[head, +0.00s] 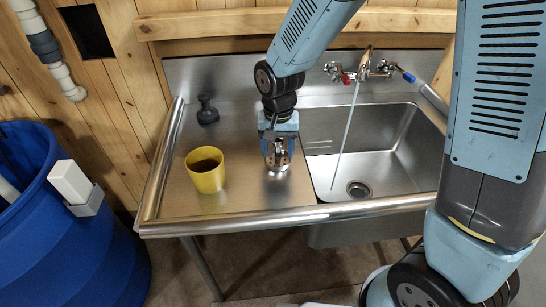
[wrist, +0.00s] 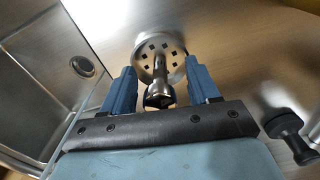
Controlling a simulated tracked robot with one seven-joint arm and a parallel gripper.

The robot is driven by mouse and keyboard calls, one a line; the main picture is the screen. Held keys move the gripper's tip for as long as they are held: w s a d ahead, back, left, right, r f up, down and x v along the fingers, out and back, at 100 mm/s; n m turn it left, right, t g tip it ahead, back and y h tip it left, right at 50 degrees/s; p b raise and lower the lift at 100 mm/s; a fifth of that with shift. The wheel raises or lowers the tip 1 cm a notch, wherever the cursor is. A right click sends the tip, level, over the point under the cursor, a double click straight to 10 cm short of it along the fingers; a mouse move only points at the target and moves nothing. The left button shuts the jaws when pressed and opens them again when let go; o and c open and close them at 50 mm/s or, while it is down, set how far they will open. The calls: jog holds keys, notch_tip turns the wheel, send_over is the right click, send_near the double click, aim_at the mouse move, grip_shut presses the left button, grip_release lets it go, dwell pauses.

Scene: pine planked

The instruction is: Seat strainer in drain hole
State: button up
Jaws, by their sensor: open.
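The strainer (head: 278,164) is a metal disc with square holes and a dark-tipped stem. It rests on the steel drainboard left of the basin. In the wrist view the strainer (wrist: 150,45) has its stem pointing toward my gripper (wrist: 159,76), between the two blue fingers. My gripper (head: 277,146) is open over the strainer, with a gap on each side of the stem. The drain hole (head: 358,189) is a round ringed opening in the basin floor, to the right. The drain hole (wrist: 82,66) also shows at upper left in the wrist view.
A yellow cup (head: 206,178) stands left of my gripper on the drainboard (head: 240,198). A black plunger-like object (head: 207,111) stands behind it. The faucet (head: 365,66) is behind the basin (head: 405,150); a thin pale streak runs down from it.

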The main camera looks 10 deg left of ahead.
grip_shut()
dwell(0.4)
jog(key=shift+r, duration=0.15)
jog(key=shift+r, duration=0.3)
notch_tip(320, 180, up, 3)
jog(key=shift+f, duration=0.2)
jog(key=s+d+r, duration=0.7)
jog(key=s+r, duration=0.2)
jog(key=s, duration=0.3)
jog(key=shift+r, duration=0.3)
